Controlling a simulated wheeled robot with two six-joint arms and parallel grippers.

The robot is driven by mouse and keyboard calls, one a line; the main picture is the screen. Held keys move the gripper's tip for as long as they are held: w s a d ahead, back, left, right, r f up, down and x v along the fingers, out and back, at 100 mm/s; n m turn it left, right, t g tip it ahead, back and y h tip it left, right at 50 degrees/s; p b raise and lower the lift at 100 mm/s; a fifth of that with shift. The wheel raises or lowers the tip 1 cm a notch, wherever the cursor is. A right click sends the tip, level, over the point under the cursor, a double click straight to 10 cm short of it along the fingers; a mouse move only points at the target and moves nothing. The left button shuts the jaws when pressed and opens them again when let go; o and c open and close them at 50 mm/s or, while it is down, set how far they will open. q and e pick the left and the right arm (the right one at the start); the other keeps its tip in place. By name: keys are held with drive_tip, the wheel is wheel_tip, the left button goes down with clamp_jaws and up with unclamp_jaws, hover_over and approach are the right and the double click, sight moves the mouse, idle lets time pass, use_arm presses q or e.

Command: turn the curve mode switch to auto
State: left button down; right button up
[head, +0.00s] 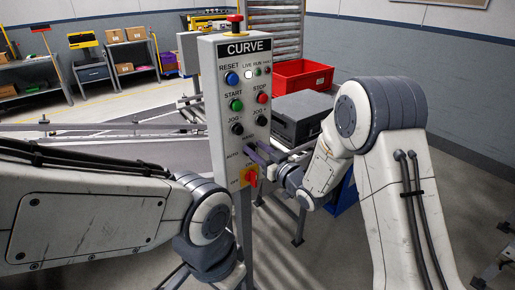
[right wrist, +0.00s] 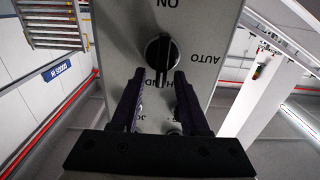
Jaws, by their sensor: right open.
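The curve mode switch (right wrist: 161,52) is a black rotary knob on the grey CURVE panel (head: 214,110). The wrist view shows the panel upside down, with HAND below the knob, partly hidden, and AUTO to its right. The knob's grip stands upright in that view, its lower part in line with HAND. In the head view the switch is mostly hidden by my right gripper (head: 262,153), which reaches in from the right. In the wrist view the right gripper (right wrist: 159,75) is open, its fingertips on either side of the knob's lower part; contact cannot be told. My left gripper is out of view.
A red and yellow rotary switch (head: 250,177) sits just below my right gripper. Coloured buttons (head: 237,104) sit above it, and a red mushroom button (head: 234,18) tops the panel. A red crate (head: 301,79) and a dark grey box (head: 302,116) stand behind, right.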

clamp_jaws()
drive_tip(key=shift+f+n+b, duration=0.15)
drive_tip(key=shift+n+b, duration=0.15)
drive_tip(key=shift+b, duration=0.3)
drive_tip(key=shift+s+a+f+n+b, duration=0.3)
drive_tip(key=shift+n+b, duration=2.6)
drive_tip(key=shift+b, duration=1.6)
drive_tip(key=shift+s+a+f+n+b, duration=0.15)
drive_tip(key=shift+a+f+n+b, duration=0.2)
drive_tip(key=shift+n+b, duration=3.35)
drive_tip(key=shift+s+a+f+n+b, duration=0.3)
drive_tip(key=shift+n+b, duration=1.8)
drive_tip(key=shift+b, duration=3.2)
drive_tip(key=shift+w+d, duration=0.1)
drive_tip(key=shift+d, duration=0.05)
